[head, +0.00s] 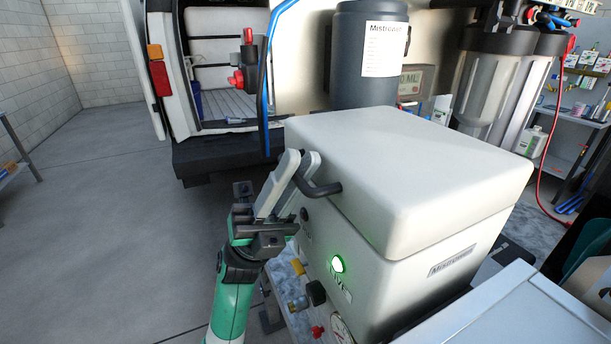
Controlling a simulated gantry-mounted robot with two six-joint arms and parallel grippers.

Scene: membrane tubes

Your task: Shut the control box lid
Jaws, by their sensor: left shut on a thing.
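The control box (410,285) is a pale grey box with a lit green lamp, knobs and a gauge on its front left face. Its lid (405,165) lies over the top of the box, with a thin seam below it; I see no open gap. A dark handle (322,188) sticks out from the lid's left side. My left gripper (300,166) is at this handle, its pale fingers shut on it. The far finger partly hides the handle's end. My right gripper is not in view.
A dark canister (368,55) stands behind the box, with clear filter housings (495,85) to the right. A white surface (500,310) lies close at the front right.

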